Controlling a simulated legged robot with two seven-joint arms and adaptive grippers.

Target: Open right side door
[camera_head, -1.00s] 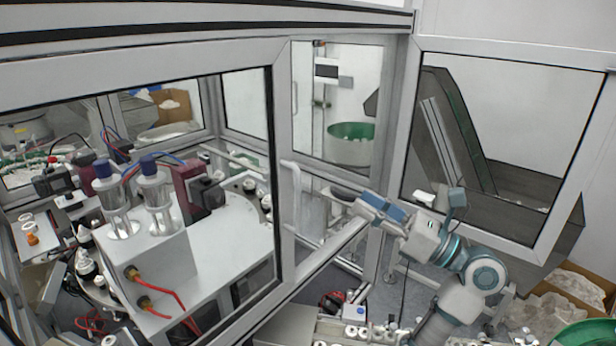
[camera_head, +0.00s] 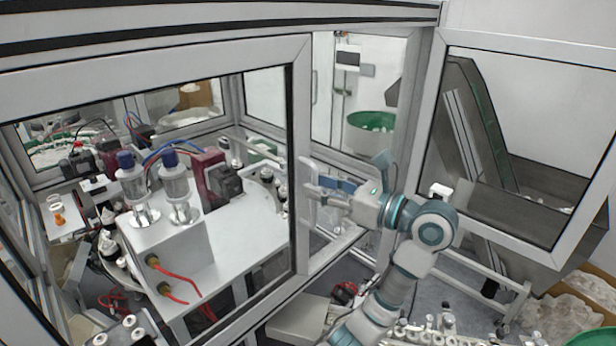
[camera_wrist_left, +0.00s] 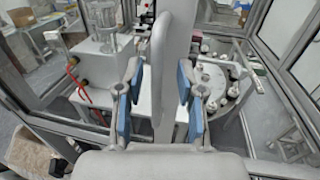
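A glazed door panel with a light grey frame (camera_head: 303,110) fills the left of the head view. A white upright handle (camera_head: 308,175) stands at its right edge. The handle also shows in the left wrist view (camera_wrist_left: 162,75). My left gripper (camera_head: 325,190) is at the handle. In the wrist view its blue-padded fingers are apart, one on each side of the handle, with gaps visible. Another glazed panel (camera_head: 590,225) stands at an angle on the right of the head view. My right gripper is not in view.
Behind the left glass are a white machine box (camera_head: 170,245) with two clear cylinders and red hoses. Boxes with clear bags (camera_head: 565,300) stand at lower right. Small parts (camera_head: 430,330) lie at the bottom.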

